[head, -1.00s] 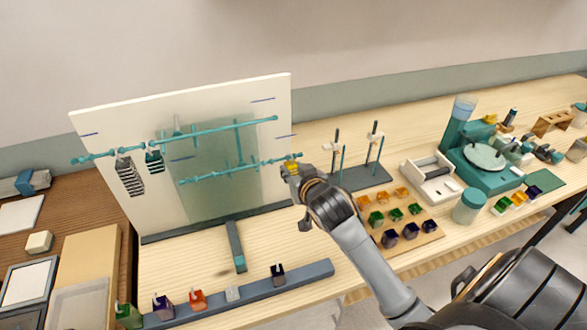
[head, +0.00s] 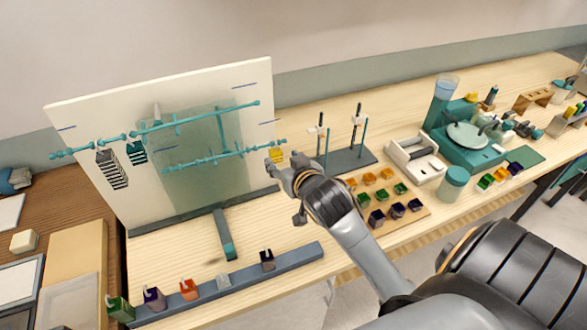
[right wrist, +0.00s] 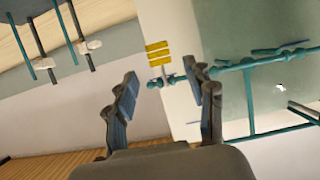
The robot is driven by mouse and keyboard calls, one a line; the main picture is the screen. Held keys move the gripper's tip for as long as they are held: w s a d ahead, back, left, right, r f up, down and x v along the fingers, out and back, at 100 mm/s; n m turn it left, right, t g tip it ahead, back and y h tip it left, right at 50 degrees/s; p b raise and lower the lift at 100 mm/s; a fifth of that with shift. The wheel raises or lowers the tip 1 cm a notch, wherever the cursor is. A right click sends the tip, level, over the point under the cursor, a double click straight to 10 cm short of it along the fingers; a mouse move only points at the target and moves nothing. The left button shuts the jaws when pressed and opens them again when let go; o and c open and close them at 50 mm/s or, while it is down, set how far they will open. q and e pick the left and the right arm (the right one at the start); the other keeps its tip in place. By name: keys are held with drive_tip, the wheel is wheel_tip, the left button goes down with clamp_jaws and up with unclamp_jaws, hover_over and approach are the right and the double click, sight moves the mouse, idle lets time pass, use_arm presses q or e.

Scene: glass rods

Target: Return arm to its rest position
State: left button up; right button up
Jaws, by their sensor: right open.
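My right gripper (head: 276,165) is open and empty, just off the right end of the lower teal rod (head: 215,159) on the white upright board (head: 85,120). A yellow piece (head: 277,155) hangs at that rod end. In the right wrist view the open fingers (right wrist: 160,85) show the yellow piece (right wrist: 157,53) beyond and between them, with a gap. An upper teal rod (head: 200,121) carries dark striped pieces (head: 112,170) near its left end. My left gripper is not in view.
A long grey rail (head: 230,286) with several coloured pieces lies in front of the board. A stand with upright rods (head: 350,160), a wooden tray of coloured cubes (head: 408,214), a white box (head: 415,160) and a teal machine (head: 466,148) are to the right.

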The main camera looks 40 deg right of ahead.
drive_tip(key=v, duration=0.8)
drive_tip(key=s+a+f+n+g+y, duration=0.2)
drive_tip(key=s+a+f+g, duration=0.3)
drive_tip(key=s+f, duration=0.4)
drive_tip(key=s+a+f+n+g+y, duration=0.1)
drive_tip(key=s+a+f+n+g, duration=0.3)
drive_tip(key=s+f, duration=0.45)
wheel_tip(320, 180, down, 32)
drive_tip(key=s+m+g+b, duration=0.1)
drive_tip(key=s+g+b, duration=0.1)
drive_tip(key=b, duration=0.2)
drive_tip(key=s+d+f+g+b, duration=0.1)
drive_tip(key=s+d+f+b, duration=0.1)
drive_tip(key=s+f, duration=1.4)
drive_tip(key=shift+s+f, duration=0.25)
drive_tip(key=shift+f, duration=0.6)
drive_tip(key=shift+d, duration=0.1)
